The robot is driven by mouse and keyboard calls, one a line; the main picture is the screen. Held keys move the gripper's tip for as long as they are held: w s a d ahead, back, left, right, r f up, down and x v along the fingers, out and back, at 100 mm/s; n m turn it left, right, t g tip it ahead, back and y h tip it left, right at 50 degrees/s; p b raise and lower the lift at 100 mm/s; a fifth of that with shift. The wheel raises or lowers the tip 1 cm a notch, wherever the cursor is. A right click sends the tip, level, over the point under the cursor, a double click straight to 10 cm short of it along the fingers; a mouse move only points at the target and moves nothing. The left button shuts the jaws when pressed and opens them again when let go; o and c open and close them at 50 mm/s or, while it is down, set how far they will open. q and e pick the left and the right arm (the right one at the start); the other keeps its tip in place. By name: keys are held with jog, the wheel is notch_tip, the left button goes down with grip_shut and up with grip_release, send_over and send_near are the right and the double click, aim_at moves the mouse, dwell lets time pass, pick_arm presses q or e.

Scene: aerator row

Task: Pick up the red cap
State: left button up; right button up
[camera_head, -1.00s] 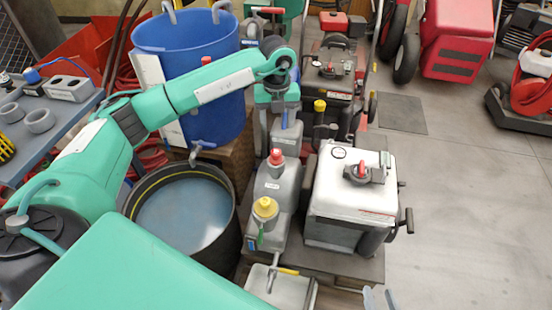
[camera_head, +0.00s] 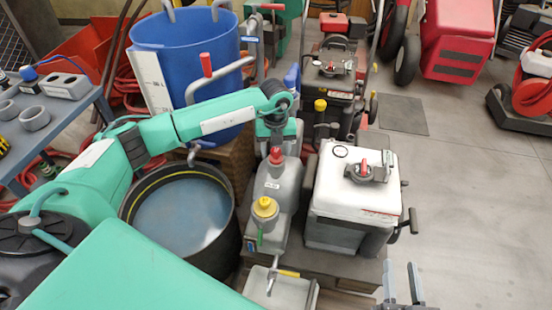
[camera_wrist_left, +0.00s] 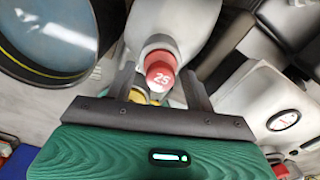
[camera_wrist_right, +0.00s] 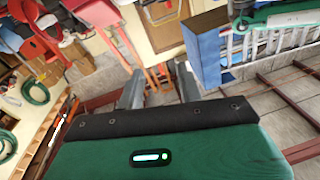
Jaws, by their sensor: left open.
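The red cap (camera_head: 276,155) sits on a grey jug (camera_head: 270,195) in the middle of the head view. It also shows in the left wrist view (camera_wrist_left: 160,74), marked "25", between my open left fingers; contact is not visible. My left gripper (camera_head: 277,140) is near the cap, its fingers partly hidden in the head view. A yellow cap (camera_head: 265,207) is on the same grey unit, nearer the camera. My right gripper (camera_head: 401,283) is open and empty at the bottom right, away from the cap.
A white tank (camera_head: 350,195) with a red-handled fitting stands right of the jug. A dark round tub (camera_head: 226,250) of liquid and a blue barrel (camera_head: 190,45) stand to the left. A grey tray (camera_head: 295,292) is in front. Open floor (camera_head: 470,220) lies right.

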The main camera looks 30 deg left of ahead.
pick_arm(q)
jog(key=c, duration=1.1)
jog(key=shift+o, duration=0.2)
